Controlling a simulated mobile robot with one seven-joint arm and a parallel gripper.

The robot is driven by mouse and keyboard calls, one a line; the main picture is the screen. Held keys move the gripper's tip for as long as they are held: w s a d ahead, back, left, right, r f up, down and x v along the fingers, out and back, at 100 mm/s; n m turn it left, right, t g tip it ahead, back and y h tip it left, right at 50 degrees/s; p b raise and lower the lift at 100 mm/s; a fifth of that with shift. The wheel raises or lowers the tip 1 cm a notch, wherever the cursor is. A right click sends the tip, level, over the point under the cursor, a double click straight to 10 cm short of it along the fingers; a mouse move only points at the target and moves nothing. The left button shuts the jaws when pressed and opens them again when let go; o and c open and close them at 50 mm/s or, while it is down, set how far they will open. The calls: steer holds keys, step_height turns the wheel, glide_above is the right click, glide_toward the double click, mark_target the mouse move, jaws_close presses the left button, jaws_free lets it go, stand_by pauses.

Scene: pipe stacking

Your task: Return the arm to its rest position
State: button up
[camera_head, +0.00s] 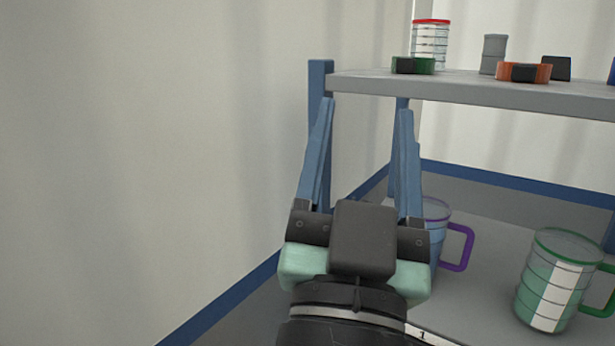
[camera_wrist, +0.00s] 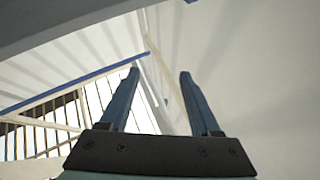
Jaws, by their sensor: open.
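My gripper (camera_head: 366,105) is in the middle of the head view, its two blue fingers spread wide with nothing between them. It is raised and points up and away, in front of the left end of a shelf unit (camera_head: 470,91). In the wrist view my gripper (camera_wrist: 159,75) is also open and empty. From the head view I cannot tell whether the fingers touch the shelf's edge or post.
On the upper shelf stand a red-rimmed clear jar (camera_head: 430,42), a grey cylinder (camera_head: 493,54), a green ring-shaped piece (camera_head: 413,66) and an orange one (camera_head: 523,72). Below are a purple-handled mug (camera_head: 457,247) and a green-rimmed mug (camera_head: 558,280). A pale wall (camera_head: 150,150) fills the left.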

steer(key=s+a+r+n+t+y+p, duration=0.1)
steer(key=s+a+r+n+y+p, duration=0.1)
steer(key=r+p, duration=0.4)
steer(key=s+a+r+n+t+y+p, duration=0.2)
steer(key=r+p, duration=0.5)
steer(key=r, duration=0.9)
steer(key=shift+s+a+y, duration=0.25)
steer(key=shift+s+y, duration=0.2)
steer(key=shift+y, duration=0.15)
